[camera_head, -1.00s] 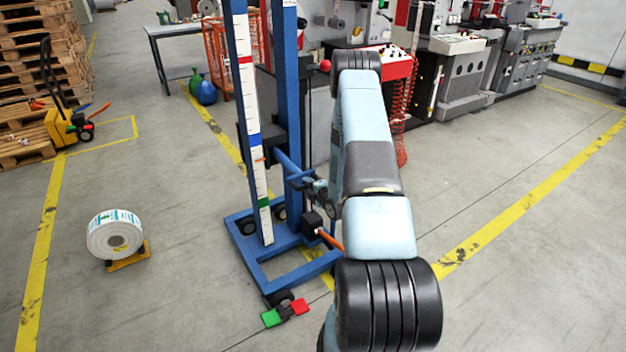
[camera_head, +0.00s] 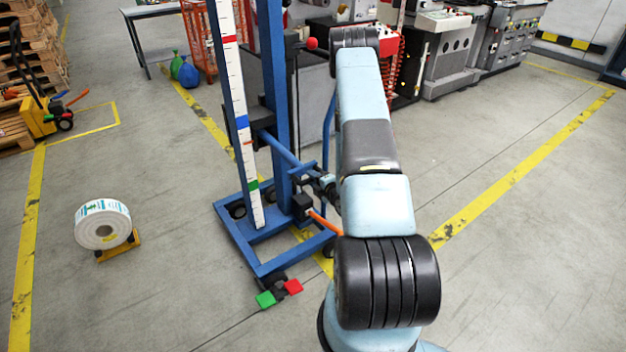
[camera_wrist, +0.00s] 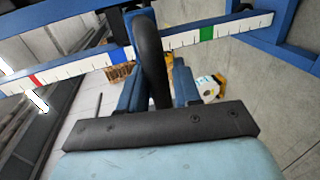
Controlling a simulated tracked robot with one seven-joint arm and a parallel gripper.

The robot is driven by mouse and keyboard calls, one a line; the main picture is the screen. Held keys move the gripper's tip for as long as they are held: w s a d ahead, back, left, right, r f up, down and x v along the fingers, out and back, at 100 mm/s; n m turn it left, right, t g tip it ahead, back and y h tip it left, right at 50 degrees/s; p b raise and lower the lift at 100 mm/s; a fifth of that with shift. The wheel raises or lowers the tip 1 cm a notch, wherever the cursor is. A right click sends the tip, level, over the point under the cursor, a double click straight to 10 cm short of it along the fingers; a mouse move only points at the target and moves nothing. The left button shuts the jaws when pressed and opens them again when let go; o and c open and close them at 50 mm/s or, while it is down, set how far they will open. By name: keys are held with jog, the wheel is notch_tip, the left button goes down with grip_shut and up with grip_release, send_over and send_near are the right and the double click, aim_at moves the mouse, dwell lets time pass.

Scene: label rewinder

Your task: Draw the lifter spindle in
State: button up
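The lifter is a blue frame with a tall mast (camera_head: 272,70) and a white scale (camera_head: 233,85) with red, blue and green marks. Its blue spindle (camera_head: 281,150) sticks out from the dark carriage (camera_head: 262,122), level with about the blue mark, towards my arm. My gripper (camera_head: 326,187) is close to the spindle's near end, partly hidden by my arm. In the wrist view a black curved piece (camera_wrist: 149,50) rises between two blue-grey pieces above my dark wrist plate; the scale (camera_wrist: 245,25) crosses behind.
A label reel (camera_head: 103,226) rests on a yellow stand on the floor at left. An orange lever (camera_head: 325,223) and red and green pedals (camera_head: 279,294) sit low on the lifter. Machines (camera_head: 445,55) stand behind. The floor at right is clear.

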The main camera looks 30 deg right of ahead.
jog(key=shift+o, duration=1.4)
jog(key=shift+s+d+f, duration=0.1)
jog(key=v, duration=1.3)
jog(key=shift+s, duration=0.3)
